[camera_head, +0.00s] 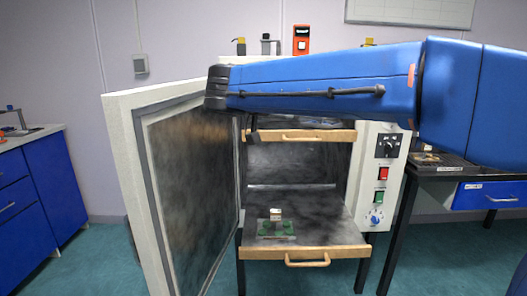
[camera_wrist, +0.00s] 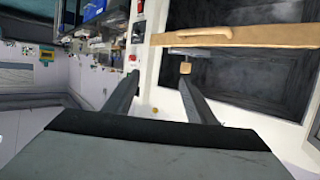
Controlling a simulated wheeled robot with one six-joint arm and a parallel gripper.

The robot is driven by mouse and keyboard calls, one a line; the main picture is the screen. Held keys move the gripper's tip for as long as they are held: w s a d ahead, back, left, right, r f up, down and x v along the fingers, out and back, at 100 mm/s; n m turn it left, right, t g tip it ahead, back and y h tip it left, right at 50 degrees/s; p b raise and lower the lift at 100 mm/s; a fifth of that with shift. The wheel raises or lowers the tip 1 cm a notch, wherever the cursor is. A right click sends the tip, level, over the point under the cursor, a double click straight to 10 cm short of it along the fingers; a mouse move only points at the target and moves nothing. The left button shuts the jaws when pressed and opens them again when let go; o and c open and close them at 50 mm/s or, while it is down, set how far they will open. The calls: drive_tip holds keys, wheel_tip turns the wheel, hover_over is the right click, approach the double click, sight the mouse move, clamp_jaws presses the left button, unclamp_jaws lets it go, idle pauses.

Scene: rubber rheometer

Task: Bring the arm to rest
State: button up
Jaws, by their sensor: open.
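My blue arm (camera_head: 320,85) stretches across the head view from the right, in front of the upper part of the open cabinet (camera_head: 365,190). In the wrist view my gripper (camera_wrist: 159,80) has its two dark fingers spread apart, with nothing held between them. A wooden shelf front (camera_wrist: 240,37) with a small handle lies beyond the right finger; I cannot tell whether the finger touches it. In the head view the gripper is mostly hidden by the arm.
The cabinet door (camera_head: 190,180) stands open on the left. The lower shelf (camera_head: 335,245) is pulled out and bears a green plate (camera_head: 276,229) with a small pale block (camera_head: 276,214). An upper shelf (camera_head: 330,135) sits under the arm. Blue drawers (camera_head: 40,185) stand left.

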drive_tip(key=s+d+f+n+g+y, duration=0.4)
drive_tip(key=s+d+f+n+g, duration=0.1)
drive_tip(key=s+d+f, duration=1.1)
drive_tip(key=s+d+f+n+y, duration=0.1)
drive_tip(key=s+f+n+y, duration=0.1)
drive_tip(key=s+f, duration=0.6)
drive_tip(key=s+d+f+n+y, duration=0.1)
drive_tip(key=s+f+y, duration=0.3)
drive_tip(key=s+f, duration=0.4)
drive_tip(key=shift+s+d+f+n+g, duration=0.3)
drive_tip(key=shift+d+f+n, duration=0.1)
drive_tip(key=shift+f+n, duration=0.15)
